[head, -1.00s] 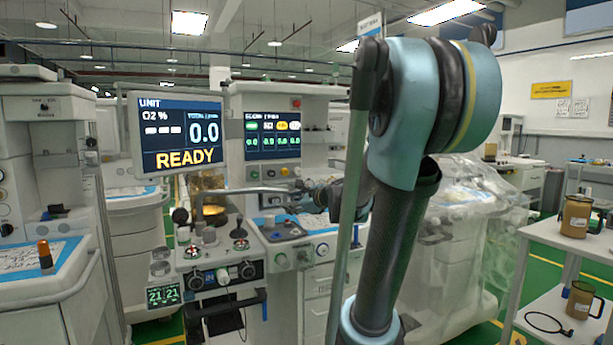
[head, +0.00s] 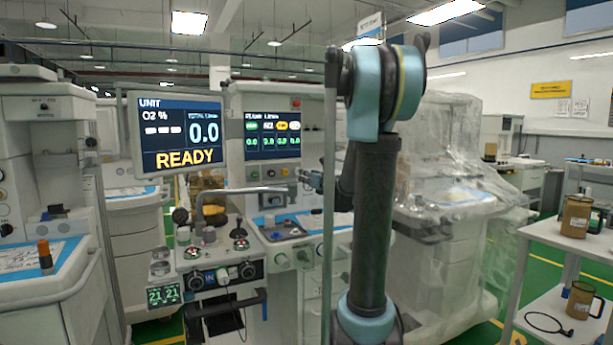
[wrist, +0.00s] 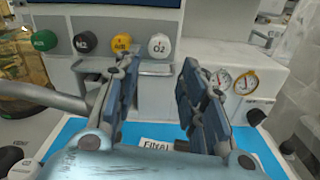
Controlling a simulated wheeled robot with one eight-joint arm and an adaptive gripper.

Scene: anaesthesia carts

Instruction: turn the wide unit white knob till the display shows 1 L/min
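The white knob (wrist: 159,45), marked O2, is on the front panel in the wrist view, at the right end of a row with green, black and yellow knobs. My gripper (wrist: 160,68) is open and empty, its two fingers apart on either side below the white knob and not closed on it. In the head view my gripper (head: 313,180) is just right of the unit's knob row, small and partly hidden by the arm. The unit's flow display (head: 272,134) shows 0.0 in each column. The large monitor (head: 178,133) reads total 0.0 and READY.
Two round gauges (wrist: 233,80) sit right of the fingers. A grey rail (wrist: 60,97) runs in from the left. A blue mat (wrist: 88,130) covers the shelf below. A plastic-draped machine (head: 445,190) stands right of my arm.

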